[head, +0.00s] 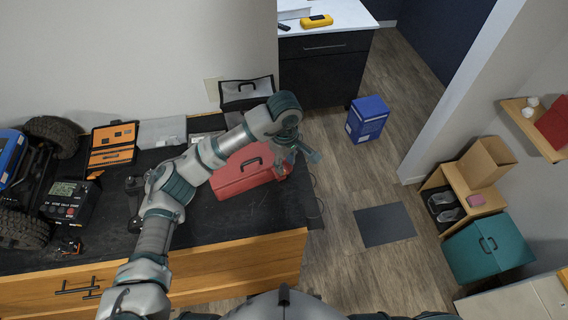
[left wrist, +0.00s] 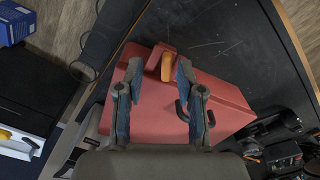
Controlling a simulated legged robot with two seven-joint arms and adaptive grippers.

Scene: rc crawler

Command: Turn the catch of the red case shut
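The red case (head: 235,180) lies on the dark worktop near its right end, with a dark handle (head: 252,162) on top. In the left wrist view the case (left wrist: 228,92) fills the middle, and an orange tab (left wrist: 167,67), which looks like the catch, sits on a red block at one end of it. My left gripper (head: 303,156) is over that end of the case. In the left wrist view its fingers (left wrist: 157,72) are spread, with the tab between their tips, nearer the right finger. I cannot tell whether they touch it. My right gripper is not in view.
An orange tool case (head: 113,145), a meter (head: 70,203) and an RC crawler (head: 30,180) stand left on the worktop. A grey case (head: 246,93) is behind the red one. A blue box (head: 367,118) stands on the floor. The worktop in front of the red case is clear.

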